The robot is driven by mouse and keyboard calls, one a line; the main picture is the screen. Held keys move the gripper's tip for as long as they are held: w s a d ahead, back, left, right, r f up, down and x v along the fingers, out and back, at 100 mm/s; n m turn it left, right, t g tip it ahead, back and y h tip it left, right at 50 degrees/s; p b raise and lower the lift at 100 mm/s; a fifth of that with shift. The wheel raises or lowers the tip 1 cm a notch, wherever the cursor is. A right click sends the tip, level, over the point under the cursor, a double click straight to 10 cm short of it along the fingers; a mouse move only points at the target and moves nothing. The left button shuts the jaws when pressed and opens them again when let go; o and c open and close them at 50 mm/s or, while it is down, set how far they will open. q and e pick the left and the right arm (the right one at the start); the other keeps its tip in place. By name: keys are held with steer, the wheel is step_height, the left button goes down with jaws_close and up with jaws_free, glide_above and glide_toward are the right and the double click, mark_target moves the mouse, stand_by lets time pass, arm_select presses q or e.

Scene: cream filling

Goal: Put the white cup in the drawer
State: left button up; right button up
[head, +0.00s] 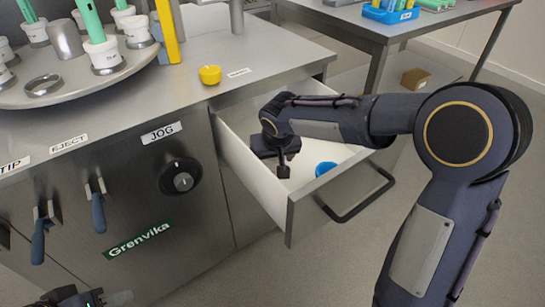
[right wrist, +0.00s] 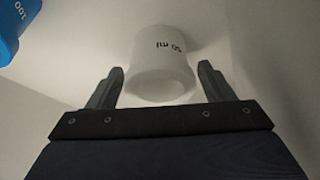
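The drawer (head: 262,183) is pulled open, with white inner walls and a black handle. My right gripper (head: 282,165) reaches down inside it. In the right wrist view the white cup (right wrist: 163,72), marked "50 ml", lies between the two fingers, with a visible gap on each side. The fingers are open and do not grip it. In the head view the cup is hidden behind my gripper. A blue cup (head: 325,168) is also in the drawer, and part of it shows in the right wrist view (right wrist: 12,25). Part of my left gripper (head: 75,298) shows at the bottom left edge.
A small yellow cup (head: 210,75) stands on the metal counter (head: 262,48) above the drawer. A round tray (head: 85,92) with tubes in holders is at the upper left. The cabinet front has a black knob (head: 181,181) and blue-handled levers (head: 40,240).

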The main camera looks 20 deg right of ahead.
steer(key=shift+r+p, duration=0.3)
steer(key=shift+r, duration=0.25)
steer(key=p+v, duration=0.3)
steer(key=v, duration=0.8)
steer(key=shift+s+r, duration=0.15)
